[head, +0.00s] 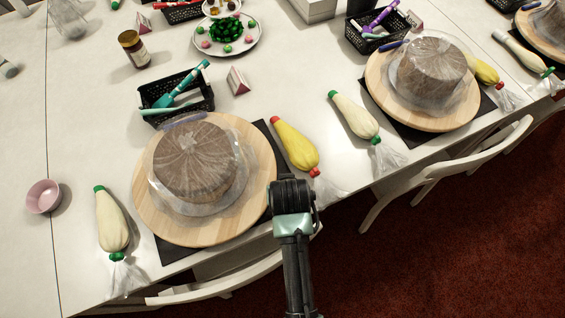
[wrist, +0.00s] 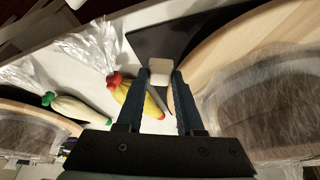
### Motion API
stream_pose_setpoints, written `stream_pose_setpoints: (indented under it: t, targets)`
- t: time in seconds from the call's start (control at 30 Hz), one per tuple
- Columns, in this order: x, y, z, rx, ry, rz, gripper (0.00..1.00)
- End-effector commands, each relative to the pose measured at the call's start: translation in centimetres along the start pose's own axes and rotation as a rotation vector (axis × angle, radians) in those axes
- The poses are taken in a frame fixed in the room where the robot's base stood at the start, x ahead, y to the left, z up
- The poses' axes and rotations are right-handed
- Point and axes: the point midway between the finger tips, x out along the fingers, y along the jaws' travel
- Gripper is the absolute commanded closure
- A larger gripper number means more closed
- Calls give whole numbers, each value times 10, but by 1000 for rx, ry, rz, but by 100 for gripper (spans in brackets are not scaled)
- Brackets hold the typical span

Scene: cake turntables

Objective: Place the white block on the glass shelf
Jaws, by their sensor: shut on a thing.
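In the wrist view a small white block (wrist: 160,70) sits between the two fingertips of my gripper (wrist: 161,80), which is shut on it. In the head view my gripper (head: 291,193) is at the right edge of the nearer wooden turntable (head: 262,190), over the table's front edge. The white block is hidden there. I see no glass shelf that I can make out in either view.
A wrapped cake (head: 195,160) stands on the near turntable, with a yellow piping bag (head: 296,145) just beyond my gripper. A second turntable (head: 385,95) with a wrapped cake (head: 432,68) is to the right. White chairs (head: 445,165) stand along the table front.

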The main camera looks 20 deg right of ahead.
Motion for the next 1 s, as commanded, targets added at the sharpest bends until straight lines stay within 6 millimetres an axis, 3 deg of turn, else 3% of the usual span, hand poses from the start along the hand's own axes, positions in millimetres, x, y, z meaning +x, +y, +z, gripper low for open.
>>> stream_pose_setpoints:
  t: [0.4, 0.8, 0.83, 0.9, 1.0]
  targets:
    - [44, 0, 18, 1, 0, 1, 100]
    - [49, 0, 20, 0, 1, 0, 100]
    - [48, 0, 19, 0, 2, 0, 59]
    - [48, 0, 19, 0, 1, 0, 52]
    - [48, 0, 19, 0, 1, 0, 52]
